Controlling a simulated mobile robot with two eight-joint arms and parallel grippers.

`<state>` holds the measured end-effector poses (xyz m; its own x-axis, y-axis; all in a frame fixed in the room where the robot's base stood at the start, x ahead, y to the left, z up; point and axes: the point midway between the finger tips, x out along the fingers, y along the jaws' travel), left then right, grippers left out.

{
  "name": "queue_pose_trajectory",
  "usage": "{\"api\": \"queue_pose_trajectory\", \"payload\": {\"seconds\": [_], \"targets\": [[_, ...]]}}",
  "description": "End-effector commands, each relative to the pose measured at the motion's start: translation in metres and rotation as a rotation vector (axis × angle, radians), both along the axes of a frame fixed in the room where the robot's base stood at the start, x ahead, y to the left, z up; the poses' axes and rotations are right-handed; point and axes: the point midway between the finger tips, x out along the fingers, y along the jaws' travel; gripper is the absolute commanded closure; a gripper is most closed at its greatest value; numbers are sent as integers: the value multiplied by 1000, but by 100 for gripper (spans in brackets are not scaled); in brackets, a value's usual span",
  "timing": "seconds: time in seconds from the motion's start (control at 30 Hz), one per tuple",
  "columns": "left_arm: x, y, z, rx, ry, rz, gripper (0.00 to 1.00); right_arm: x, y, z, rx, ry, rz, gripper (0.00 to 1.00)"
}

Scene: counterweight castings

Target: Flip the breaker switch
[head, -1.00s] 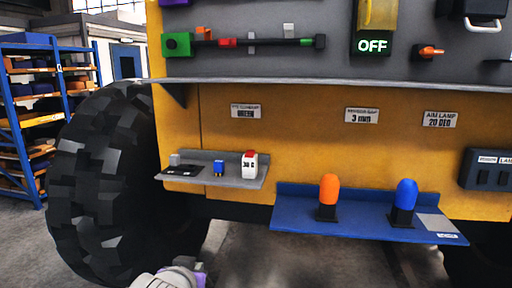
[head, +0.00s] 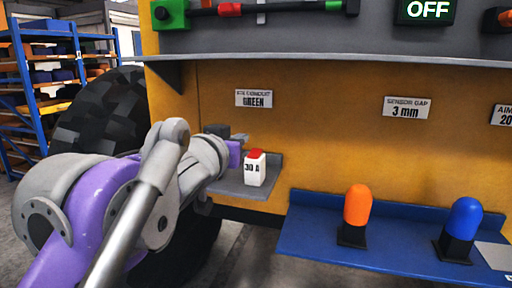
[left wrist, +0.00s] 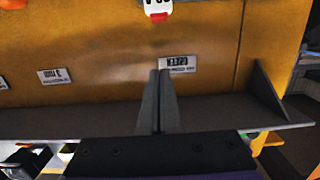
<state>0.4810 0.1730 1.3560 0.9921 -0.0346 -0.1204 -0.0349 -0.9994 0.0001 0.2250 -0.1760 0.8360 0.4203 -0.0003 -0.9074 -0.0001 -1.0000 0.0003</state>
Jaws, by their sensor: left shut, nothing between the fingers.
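A small white block marked 30 A with a red top (head: 255,168) stands upright on a grey shelf (head: 256,191). Its red end also shows at the top edge of the left wrist view (left wrist: 158,12), which is upside down. A lit green OFF sign (head: 428,10) is at the top right of the head view; what is above it is cut off. My left gripper (head: 238,138) is beside and behind the white block, mostly hidden by my arm. In the left wrist view its fingers (left wrist: 160,98) are shut and empty before the yellow panel. My right gripper is out of view.
A blue shelf (head: 330,248) holds an orange lamp (head: 357,206) and a blue lamp (head: 463,222). A grey ledge (head: 300,66) juts out above. A GREEN label (head: 253,98) is on the panel. A big tyre (head: 95,118) stands behind my arm.

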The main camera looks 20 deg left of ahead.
Motion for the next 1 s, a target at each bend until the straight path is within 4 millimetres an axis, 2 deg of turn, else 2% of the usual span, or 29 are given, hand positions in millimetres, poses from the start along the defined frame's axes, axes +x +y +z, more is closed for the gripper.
{"api": "queue_pose_trajectory", "payload": {"seconds": [0.17, 0.27, 0.7, 0.83, 1.0], "targets": [[4, 0, -1, -1, 1, 1, 100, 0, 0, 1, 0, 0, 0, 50], [14, 0, -2, 0, 1, 1, 100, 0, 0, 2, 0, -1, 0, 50], [102, -4, -12, -1, 0, 0, 100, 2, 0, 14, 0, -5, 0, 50], [102, -3, -35, 0, 1, 1, 100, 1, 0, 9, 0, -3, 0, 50], [104, -3, -50, 1, 1, 1, 100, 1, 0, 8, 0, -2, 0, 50]]}}
